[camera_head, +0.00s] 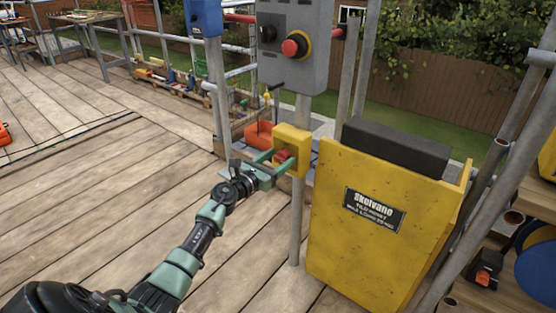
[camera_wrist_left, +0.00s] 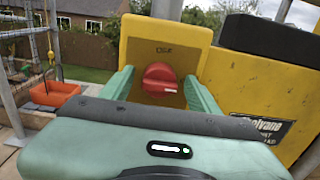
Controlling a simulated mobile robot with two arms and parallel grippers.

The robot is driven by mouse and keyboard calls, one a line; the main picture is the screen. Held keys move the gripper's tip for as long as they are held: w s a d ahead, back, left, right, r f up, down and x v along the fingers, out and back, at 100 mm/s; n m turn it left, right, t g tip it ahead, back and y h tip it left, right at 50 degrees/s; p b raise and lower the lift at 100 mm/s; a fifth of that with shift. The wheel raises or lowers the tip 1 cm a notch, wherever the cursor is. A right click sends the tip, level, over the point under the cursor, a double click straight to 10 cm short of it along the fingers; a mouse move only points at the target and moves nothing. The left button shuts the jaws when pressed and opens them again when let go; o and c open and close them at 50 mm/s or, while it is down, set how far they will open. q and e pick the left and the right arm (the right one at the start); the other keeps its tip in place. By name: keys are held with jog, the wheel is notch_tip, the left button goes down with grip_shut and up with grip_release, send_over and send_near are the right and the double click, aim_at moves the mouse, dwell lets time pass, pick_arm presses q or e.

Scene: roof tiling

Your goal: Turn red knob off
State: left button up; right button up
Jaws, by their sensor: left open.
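The red knob (camera_wrist_left: 160,79) sits on the front of a yellow box (camera_wrist_left: 205,38), which is fixed to a metal pole. In the head view the knob (camera_head: 283,155) and the yellow box (camera_head: 292,136) show just beyond my left gripper. My left gripper (camera_head: 275,157) is open, with one green finger on each side of the knob. The left wrist view shows the fingers (camera_wrist_left: 160,88) flanking the knob, with gaps between them and it. The fingertips reach close to the box face; I cannot tell whether they touch it. My right gripper is not in view.
A grey control box with a red emergency button (camera_head: 295,44) is on the pole above. A yellow Skelvano bin (camera_head: 350,245) stands close on the right. An orange tub (camera_head: 259,135) is behind the yellow box. Wooden decking (camera_head: 90,190) is clear on the left.

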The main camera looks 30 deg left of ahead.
pick_arm(q)
grip_shut()
jog(key=shift+n, duration=0.3)
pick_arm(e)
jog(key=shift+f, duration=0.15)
pick_arm(q)
jog(key=n+p, duration=0.2)
jog(key=n, duration=0.4)
jog(key=shift+a+p, duration=0.15)
jog(key=shift+p, duration=0.15)
jog(key=n+p, duration=0.3)
jog(key=n, duration=0.6)
jog(key=shift+a+f, duration=0.1)
jog(key=shift+f+n+p, duration=0.1)
jog(key=shift+n+p, duration=0.2)
jog(key=shift+n, duration=0.9)
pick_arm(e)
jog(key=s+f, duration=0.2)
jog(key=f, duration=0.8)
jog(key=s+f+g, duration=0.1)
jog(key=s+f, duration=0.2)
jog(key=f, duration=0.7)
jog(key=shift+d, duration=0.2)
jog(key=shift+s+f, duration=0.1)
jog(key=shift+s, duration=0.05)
pick_arm(q)
grip_release()
